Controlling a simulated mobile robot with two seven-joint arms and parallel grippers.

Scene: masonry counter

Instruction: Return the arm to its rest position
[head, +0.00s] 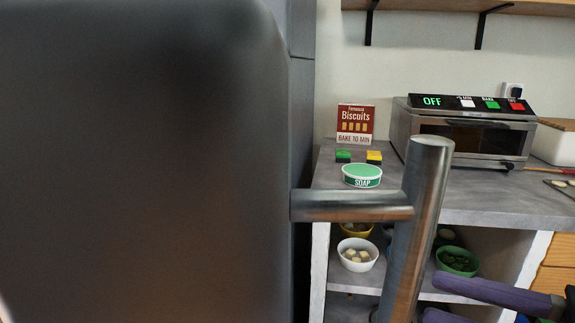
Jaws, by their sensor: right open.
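My right gripper (431,299) shows at the lower right corner, coming in from the right. Its two purple fingers are spread apart with nothing between them. The fingertips lie just right of a vertical steel bar handle (418,210) in the picture, and the handle is not between them. I cannot tell how far apart they are in depth. My left gripper is not in view.
A large dark grey door-like panel (140,160) fills the left half, close to me. Behind stands a grey counter (485,205) with a toaster oven (465,135), a biscuit box (355,122) and a soap tub (362,175). Bowls, including a white one (357,267), sit on shelves below.

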